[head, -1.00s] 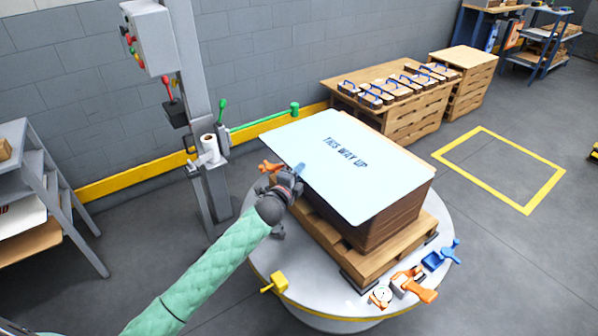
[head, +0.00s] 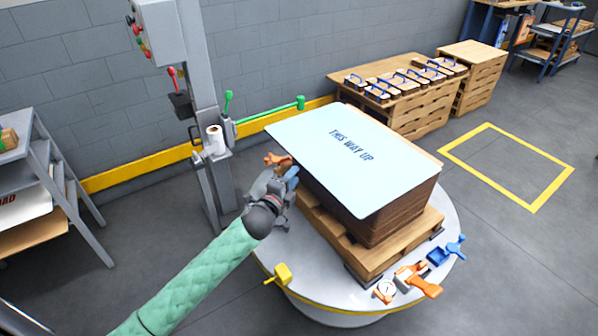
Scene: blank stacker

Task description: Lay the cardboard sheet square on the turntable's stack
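The pale blue cardboard sheet (head: 325,165), printed "THIS WAY UP", lies flat on the brown stack (head: 405,215). A brown strip of the stack's top shows along the sheet's back right edge, and the sheet's left corner appears to overhang. The stack sits on a wooden pallet (head: 385,262) on the round grey turntable (head: 312,285). My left gripper (head: 291,177) is beside the stack's left side, just off and below the sheet's left edge. Its blue-tipped fingers are small and seen from behind, so whether they are open is unclear. My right gripper is out of view.
An orange clamp (head: 277,160) is close to my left gripper. A yellow block (head: 283,274), a dial, orange tools and a blue piece (head: 438,257) line the turntable's front rim. A grey column (head: 196,70) stands behind left, and a grey rack (head: 70,190) at left.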

